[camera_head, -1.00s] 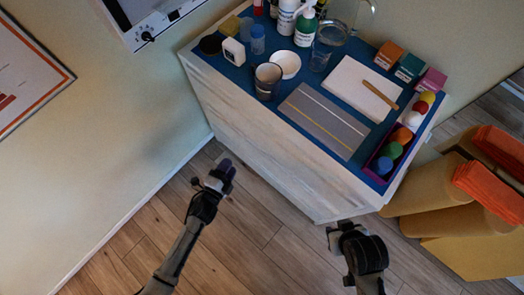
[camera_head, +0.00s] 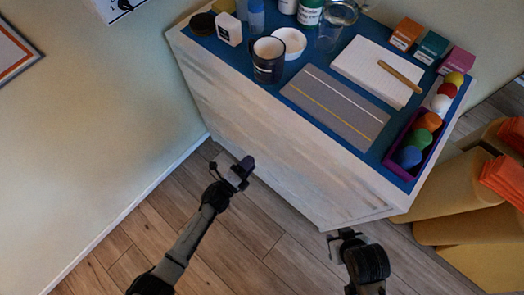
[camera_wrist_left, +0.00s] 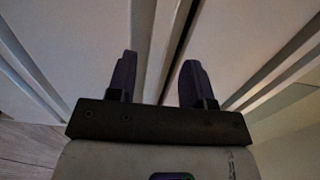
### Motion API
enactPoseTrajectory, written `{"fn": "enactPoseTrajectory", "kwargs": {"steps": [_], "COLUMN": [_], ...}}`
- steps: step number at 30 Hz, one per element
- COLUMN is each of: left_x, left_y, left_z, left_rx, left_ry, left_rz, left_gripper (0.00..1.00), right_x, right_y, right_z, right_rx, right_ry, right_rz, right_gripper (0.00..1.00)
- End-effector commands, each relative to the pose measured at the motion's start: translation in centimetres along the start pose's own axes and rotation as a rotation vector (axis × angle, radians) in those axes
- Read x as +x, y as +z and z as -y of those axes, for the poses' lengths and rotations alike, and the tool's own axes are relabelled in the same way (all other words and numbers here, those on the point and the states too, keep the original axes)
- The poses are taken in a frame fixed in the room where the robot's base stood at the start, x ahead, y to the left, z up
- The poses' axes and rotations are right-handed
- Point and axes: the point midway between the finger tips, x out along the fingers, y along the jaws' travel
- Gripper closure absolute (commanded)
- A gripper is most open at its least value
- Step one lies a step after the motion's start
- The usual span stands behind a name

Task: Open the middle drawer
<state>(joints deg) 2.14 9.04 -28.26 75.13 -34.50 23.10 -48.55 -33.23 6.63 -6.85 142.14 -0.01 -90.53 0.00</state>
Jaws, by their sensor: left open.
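The cabinet (camera_head: 270,150) has a pale whitewashed front and a blue top. Its front is seen steeply from above, so I cannot pick out the middle drawer in the head view. In the left wrist view, pale front panels (camera_wrist_left: 215,35) with dark gaps between them lie beyond the fingers. My left gripper (camera_head: 243,168) is in front of the cabinet's left part, below its top. In the left wrist view my left gripper (camera_wrist_left: 157,82) is open, with nothing between its fingers. My right gripper (camera_head: 342,237) is by the cabinet's lower right corner; its jaws are unclear.
On the blue top stand a dark mug (camera_head: 268,62), a white bowl (camera_head: 290,42), a grey striped mat (camera_head: 335,105), a notepad (camera_head: 375,72) and a purple tray (camera_head: 428,150) of coloured balls. Yellow bolsters (camera_head: 455,188) stand at right. The wooden floor before the cabinet is clear.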

Motion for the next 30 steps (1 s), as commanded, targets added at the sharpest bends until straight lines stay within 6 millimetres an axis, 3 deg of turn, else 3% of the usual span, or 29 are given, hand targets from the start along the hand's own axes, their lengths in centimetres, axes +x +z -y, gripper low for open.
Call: {"fn": "enactPoseTrajectory", "kwargs": {"steps": [6,12,28,30], "left_x": [3.8,6.0,7.1,7.1], "left_y": [0.0,0.0,0.0,0.0], "left_z": [-0.2,-0.2,0.0,0.0], "left_rx": [0.000,0.000,-0.001,-0.001], "left_ry": [-0.002,0.000,0.001,0.001], "left_rz": [-0.001,0.000,0.001,0.001], "left_gripper": [0.53,0.53,0.53,0.60], "right_x": [1.6,2.4,2.7,2.7], "right_y": [0.5,0.8,0.9,0.9], "right_z": [0.1,0.1,-0.2,-0.2], "right_rx": [0.001,0.001,-0.009,-0.009], "right_ry": [-0.001,-0.001,0.007,0.006], "right_rz": [0.000,0.000,0.002,0.002], "right_gripper": [0.57,0.57,0.57,0.57]}}
